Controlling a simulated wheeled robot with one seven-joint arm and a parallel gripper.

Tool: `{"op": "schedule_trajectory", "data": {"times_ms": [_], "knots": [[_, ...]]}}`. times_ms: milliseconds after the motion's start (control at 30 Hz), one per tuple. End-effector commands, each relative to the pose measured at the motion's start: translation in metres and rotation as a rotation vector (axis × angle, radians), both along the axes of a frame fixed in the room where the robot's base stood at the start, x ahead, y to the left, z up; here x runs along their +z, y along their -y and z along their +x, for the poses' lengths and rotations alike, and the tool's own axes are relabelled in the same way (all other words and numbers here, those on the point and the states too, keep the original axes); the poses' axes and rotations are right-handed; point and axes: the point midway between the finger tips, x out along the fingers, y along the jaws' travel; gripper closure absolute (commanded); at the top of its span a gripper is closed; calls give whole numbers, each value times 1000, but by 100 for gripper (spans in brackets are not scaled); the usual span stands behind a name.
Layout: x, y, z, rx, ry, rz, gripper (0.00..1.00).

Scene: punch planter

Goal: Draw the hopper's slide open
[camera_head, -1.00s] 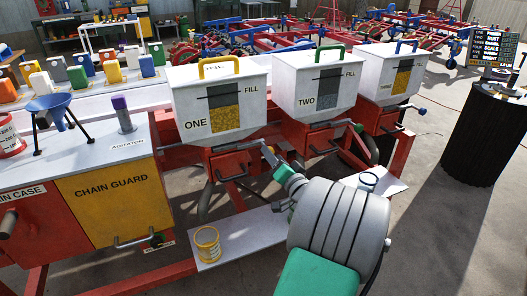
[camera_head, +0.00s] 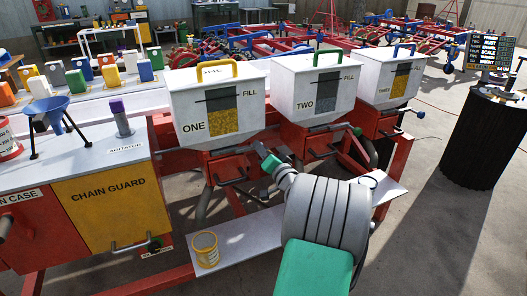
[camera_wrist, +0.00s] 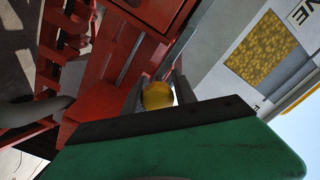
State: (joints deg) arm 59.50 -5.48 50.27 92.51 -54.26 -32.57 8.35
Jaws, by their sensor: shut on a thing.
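Hopper ONE (camera_head: 184,104) is a white bin with a yellow top handle and a level window, on a red frame. In the wrist view its white wall (camera_wrist: 222,72) and yellow-grained window are at the right. My gripper (camera_head: 262,150) is at the lower right of this hopper in the head view. In the wrist view my gripper's fingers (camera_wrist: 157,90) are shut on a round yellow knob (camera_wrist: 157,96) beside the red housing. The knob is hidden in the head view, and how far the slide is out cannot be told.
Hopper TWO (camera_head: 292,92), with a green side knob (camera_head: 357,131), and hopper THREE (camera_head: 382,90) stand to the right. A white shelf (camera_head: 252,232) below holds a yellow tin (camera_head: 206,249). The yellow chain guard (camera_head: 105,210) is at the left.

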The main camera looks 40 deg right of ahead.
Motion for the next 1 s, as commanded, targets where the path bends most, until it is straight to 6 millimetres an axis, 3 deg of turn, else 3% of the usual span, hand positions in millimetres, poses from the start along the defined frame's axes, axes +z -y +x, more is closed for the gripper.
{"op": "schedule_trajectory", "data": {"times_ms": [267, 1000], "knots": [[-4, 0, -1, -2, -6, 3, 100], [-7, 0, -1, -3, -12, 5, 100]]}}
